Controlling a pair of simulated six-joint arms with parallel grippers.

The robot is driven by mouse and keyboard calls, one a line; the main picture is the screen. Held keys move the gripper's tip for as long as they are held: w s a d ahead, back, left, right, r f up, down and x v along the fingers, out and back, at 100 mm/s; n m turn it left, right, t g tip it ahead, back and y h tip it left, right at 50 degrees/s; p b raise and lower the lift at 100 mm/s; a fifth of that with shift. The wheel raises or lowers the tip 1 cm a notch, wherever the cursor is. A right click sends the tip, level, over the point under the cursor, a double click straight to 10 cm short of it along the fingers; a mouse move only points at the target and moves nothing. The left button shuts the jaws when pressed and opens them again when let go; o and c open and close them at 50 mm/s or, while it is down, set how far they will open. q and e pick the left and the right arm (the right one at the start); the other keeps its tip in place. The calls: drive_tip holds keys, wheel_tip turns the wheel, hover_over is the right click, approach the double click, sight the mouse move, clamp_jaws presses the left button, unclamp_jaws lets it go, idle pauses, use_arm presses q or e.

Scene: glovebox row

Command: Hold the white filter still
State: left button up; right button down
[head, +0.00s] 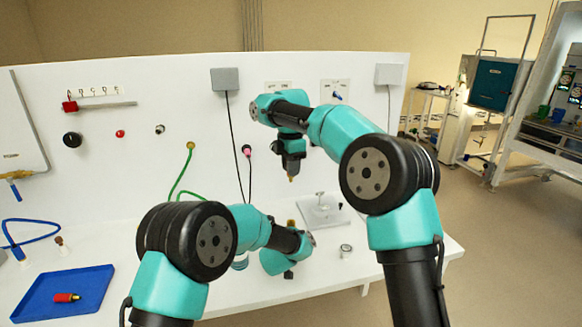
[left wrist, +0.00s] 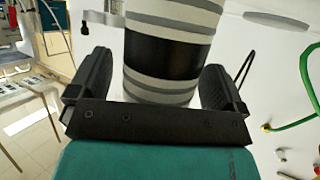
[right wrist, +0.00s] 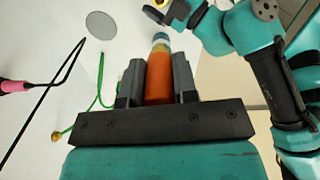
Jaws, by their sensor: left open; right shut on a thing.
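The white filter (left wrist: 168,60), a white cylinder with grey rings and a wide black band, stands between the fingers of my left gripper (left wrist: 152,80) in the left wrist view. That gripper is open around it; whether a finger touches it I cannot tell. In the head view my left arm hides most of this spot. My right gripper (right wrist: 158,78) is shut on an orange cylinder (right wrist: 159,78) in the right wrist view. In the head view my right gripper (head: 291,165) points down above the bench, with a small orange tip (head: 291,179) below it.
A blue tray (head: 88,288) with a red part (head: 66,298) lies at the left. A white plate (head: 322,211) and a small ring (head: 345,250) are on the bench at the right. Black cables and a green hose (head: 181,178) hang from the white panel (head: 160,90).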

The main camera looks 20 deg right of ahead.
use_arm(q)
drive_tip(key=v, duration=1.2)
drive_tip(key=shift+a+f, duration=0.15)
